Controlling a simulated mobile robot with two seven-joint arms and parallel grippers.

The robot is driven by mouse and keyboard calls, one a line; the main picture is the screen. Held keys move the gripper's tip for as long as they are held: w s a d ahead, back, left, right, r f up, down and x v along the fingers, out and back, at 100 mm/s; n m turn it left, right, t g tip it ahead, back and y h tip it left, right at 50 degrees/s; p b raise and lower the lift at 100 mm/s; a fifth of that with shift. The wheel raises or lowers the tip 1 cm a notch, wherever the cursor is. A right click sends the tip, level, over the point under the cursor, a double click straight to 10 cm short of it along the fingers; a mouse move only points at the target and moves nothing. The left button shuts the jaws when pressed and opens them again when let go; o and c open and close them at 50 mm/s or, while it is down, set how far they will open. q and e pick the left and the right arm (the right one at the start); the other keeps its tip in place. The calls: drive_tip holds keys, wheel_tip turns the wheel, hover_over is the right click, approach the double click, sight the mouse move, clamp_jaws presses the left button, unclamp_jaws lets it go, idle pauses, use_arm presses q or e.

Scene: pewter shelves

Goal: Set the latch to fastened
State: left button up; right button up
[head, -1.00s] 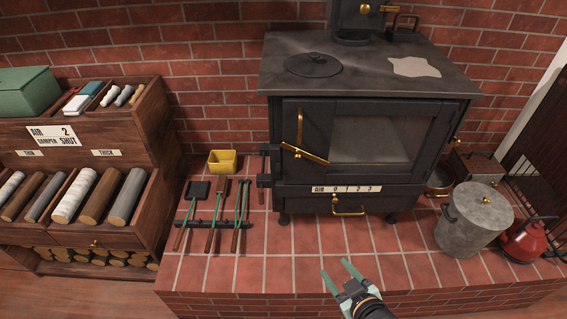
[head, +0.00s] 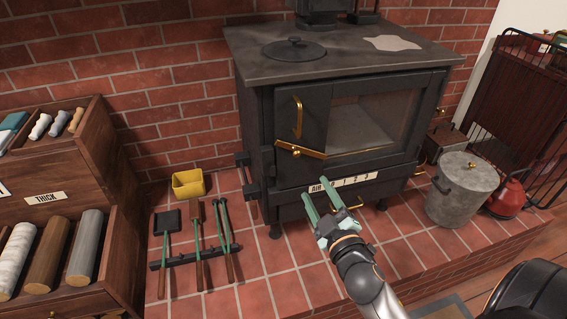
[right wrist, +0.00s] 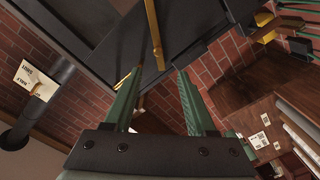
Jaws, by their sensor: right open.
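The black stove (head: 400,85) has a door with a glass window. A brass latch bar (head: 312,153) lies across the door's lower left part, its right end slightly lower, with a brass upright handle (head: 298,118) above its left end. My right gripper (head: 320,196) has green fingers, open and empty, in front of the stove below the latch and apart from it. In the right wrist view the open fingers (right wrist: 158,75) point toward the dark door, where a long brass bar (right wrist: 154,35) shows beyond them. My left gripper is not in view.
A numbered air plate (head: 345,182) is under the door, partly behind my fingers. Fire tools (head: 198,240) and a yellow box (head: 188,184) are at left on the brick hearth. A grey lidded bucket (head: 462,190) and red kettle (head: 505,199) are at right.

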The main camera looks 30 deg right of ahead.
sight(298, 155)
drive_tip(key=x, duration=1.2)
drive_tip(key=shift+w+d+r, duration=0.1)
drive_tip(key=shift+w+r, duration=0.1)
drive_tip(key=shift+w, duration=0.2)
drive_tip(key=shift+c, duration=0.3)
clamp_jaws()
idle(0.7)
